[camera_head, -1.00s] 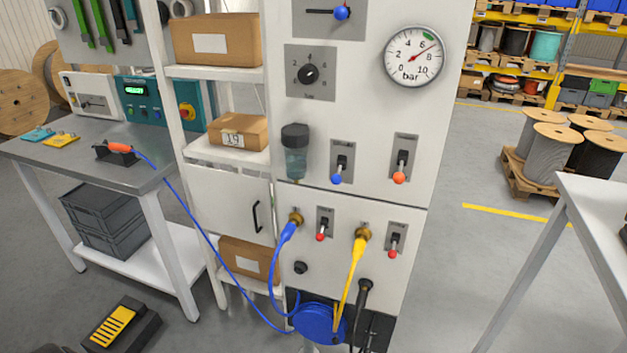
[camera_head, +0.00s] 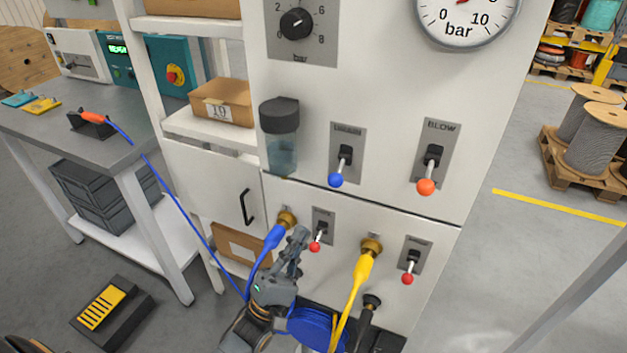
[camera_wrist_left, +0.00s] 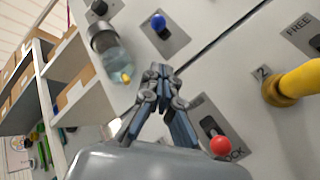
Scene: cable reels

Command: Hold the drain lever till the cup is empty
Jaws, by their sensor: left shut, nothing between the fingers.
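The clear cup (camera_head: 282,150) with a dark cap hangs upright on the white panel, with bluish liquid in it. In the left wrist view the cup (camera_wrist_left: 113,55) has a small yellow tip at its lower end. The blue-knobbed lever (camera_head: 342,168) is right of the cup; its label is too small to read surely. It also shows in the left wrist view (camera_wrist_left: 160,26). My left gripper (camera_head: 300,234) is shut and empty, below the cup, between the blue hose plug and a red-knobbed lever (camera_head: 318,240). In the left wrist view its fingertips (camera_wrist_left: 158,72) are together. My right gripper is not in view.
An orange-knobbed lever (camera_head: 428,172) marked BLOW is farther right. A blue plug (camera_head: 273,238) and a yellow plug (camera_head: 362,265) sit in brass fittings, with another red-knobbed lever (camera_head: 410,267) beside them. A blue reel (camera_head: 318,328) is low in front.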

